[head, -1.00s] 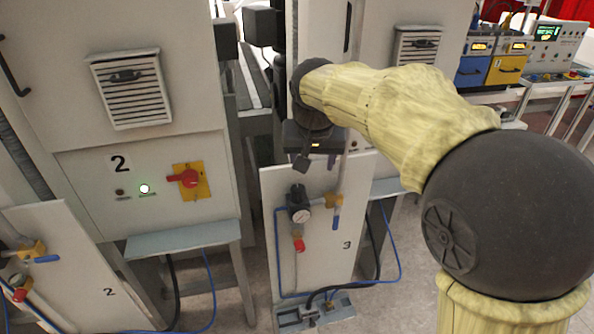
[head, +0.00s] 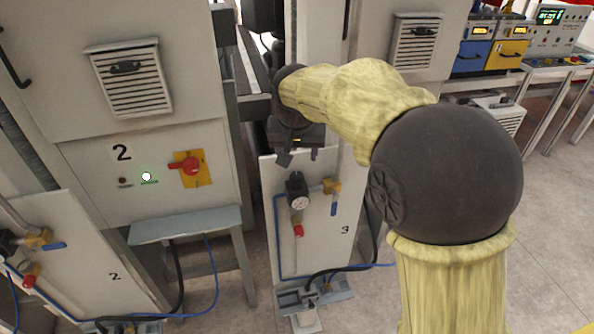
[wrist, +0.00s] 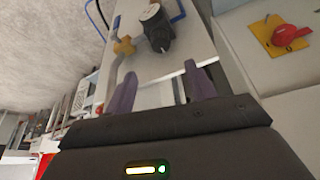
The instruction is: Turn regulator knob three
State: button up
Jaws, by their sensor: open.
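Panel three (head: 330,250), a pale upright board marked 3, stands in the middle of the head view. The black regulator (head: 297,190) with a round white gauge is mounted near its top left; its black knob (head: 296,179) is the top part. My gripper (head: 299,158) is just above the knob in the picture, open and empty, apart from the knob as far as I can tell. In the wrist view the two fingers of my gripper (wrist: 162,88) are spread, and the regulator (wrist: 157,28) lies beyond them near the top.
A yellow valve with a blue handle (head: 333,190) sits right of the regulator, and a red-ended fitting (head: 298,230) below it. Blue hoses run around the board. Cabinet two (head: 150,200) with a red switch (head: 190,166) stands left. Open floor (head: 540,220) lies right.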

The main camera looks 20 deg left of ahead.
aim_at(297, 176)
jog(key=p+x, duration=0.3)
jog(key=x, duration=0.8)
jog(key=shift+w+a+f, duration=0.1)
jog(key=shift+f, duration=0.1)
jog(key=c, duration=1)
